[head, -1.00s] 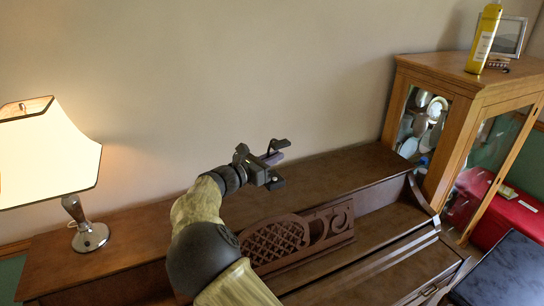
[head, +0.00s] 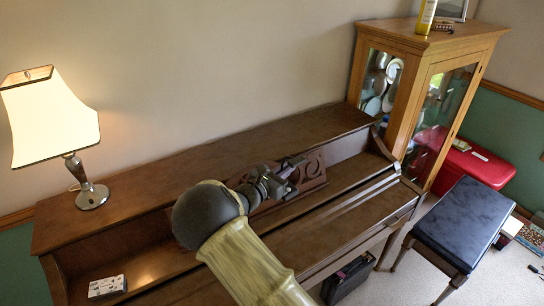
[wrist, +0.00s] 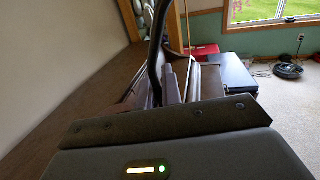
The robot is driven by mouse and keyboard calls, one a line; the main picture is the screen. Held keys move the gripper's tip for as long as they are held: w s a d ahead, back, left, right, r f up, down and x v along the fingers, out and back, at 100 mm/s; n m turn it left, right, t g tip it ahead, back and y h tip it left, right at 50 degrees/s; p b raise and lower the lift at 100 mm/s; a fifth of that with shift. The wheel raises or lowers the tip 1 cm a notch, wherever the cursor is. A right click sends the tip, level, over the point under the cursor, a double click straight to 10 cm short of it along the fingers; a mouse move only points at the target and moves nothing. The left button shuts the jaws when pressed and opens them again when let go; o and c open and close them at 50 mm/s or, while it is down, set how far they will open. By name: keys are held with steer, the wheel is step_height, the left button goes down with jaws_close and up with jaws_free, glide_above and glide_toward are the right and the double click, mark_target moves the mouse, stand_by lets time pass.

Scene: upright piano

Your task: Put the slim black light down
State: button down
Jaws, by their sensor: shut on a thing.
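My gripper (head: 287,172) is shut on the slim black light. In the head view it is small and dark there, and I cannot separate the light clearly from the fingers. In the wrist view a slim black upright shape (wrist: 155,58) rises between the jaws, which appears to be the light. My gripper is in front of the carved music desk (head: 312,172) of the brown upright piano (head: 140,202). My arm hides part of the piano. I cannot tell whether the light touches the piano.
A lit table lamp (head: 92,194) stands on the piano top at left. A small patterned box (head: 107,286) lies lower left. A glass cabinet (head: 440,62) stands right, with a yellow bottle (head: 427,15) on top. A black bench (head: 465,222) stands at right. Much of the piano top is bare.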

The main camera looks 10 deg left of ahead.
steer(key=s+d+f+n+t+y+b, duration=0.1)
steer(key=s+d+f, duration=0.4)
steer(key=f, duration=0.7)
steer(key=s+d+f+n+t+y+b, duration=0.1)
steer(key=s+d+f+n+y+b, duration=0.3)
steer(key=f, duration=0.8)
steer(key=s+d+f+n+t+y+b, duration=0.1)
steer(key=s+d+f+y+b, duration=0.4)
steer(key=f, duration=0.7)
steer(key=s+d+n, duration=0.1)
steer(key=s+d, duration=0.1)
steer(key=d, duration=0.2)
steer(key=shift+n+t+y, duration=0.3)
steer(key=shift+y, duration=0.1)
